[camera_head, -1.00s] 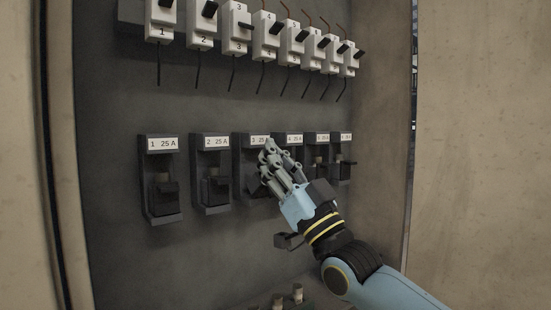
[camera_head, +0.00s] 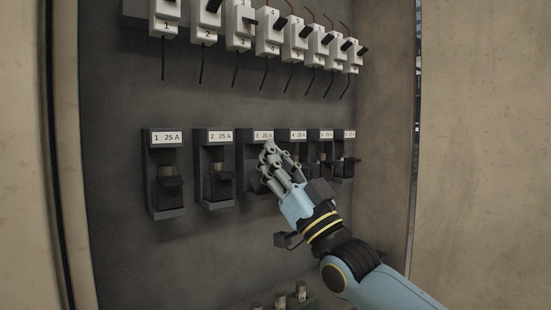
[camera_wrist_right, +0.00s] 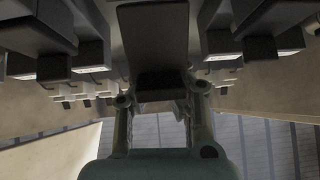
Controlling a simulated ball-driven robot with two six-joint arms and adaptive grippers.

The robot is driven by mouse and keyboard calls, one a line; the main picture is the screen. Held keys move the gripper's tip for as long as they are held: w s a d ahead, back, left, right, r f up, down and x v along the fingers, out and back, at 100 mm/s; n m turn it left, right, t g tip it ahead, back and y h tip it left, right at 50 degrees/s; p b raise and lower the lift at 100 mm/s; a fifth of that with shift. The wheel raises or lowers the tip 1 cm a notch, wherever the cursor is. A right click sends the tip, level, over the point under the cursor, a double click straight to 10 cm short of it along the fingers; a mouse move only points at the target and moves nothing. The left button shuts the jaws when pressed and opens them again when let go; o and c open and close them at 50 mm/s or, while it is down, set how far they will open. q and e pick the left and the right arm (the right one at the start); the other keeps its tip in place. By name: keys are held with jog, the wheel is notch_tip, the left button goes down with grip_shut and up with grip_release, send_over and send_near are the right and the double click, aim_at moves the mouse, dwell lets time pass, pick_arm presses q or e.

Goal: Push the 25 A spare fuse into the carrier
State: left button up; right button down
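My right gripper (camera_head: 268,150) is in front of the third fuse holder (camera_head: 256,150), labelled 25 A, and hides most of it. In the right wrist view a dark block (camera_wrist_right: 155,45) fills the upper middle, with the two fingers of my right gripper (camera_wrist_right: 162,98) apart on either side below it. Whether they touch or grip anything is hidden, and I see no fuse between them. Spare fuses (camera_head: 300,291) with pale caps stand upright at the bottom edge of the head view. My left gripper is not in view.
Neighbouring holders one (camera_head: 165,182) and two (camera_head: 216,175) stand to the left, with several more close on the right. A row of numbered breakers (camera_head: 240,30) with thin wires runs above. The cabinet's right side wall (camera_head: 385,120) stands beyond my arm.

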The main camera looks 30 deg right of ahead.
jog(key=c, duration=2)
grip_release()
jog(key=shift+c, duration=0.2)
jog(key=o, duration=0.6)
jog(key=shift+o, duration=0.2)
jog(key=v, duration=1.2)
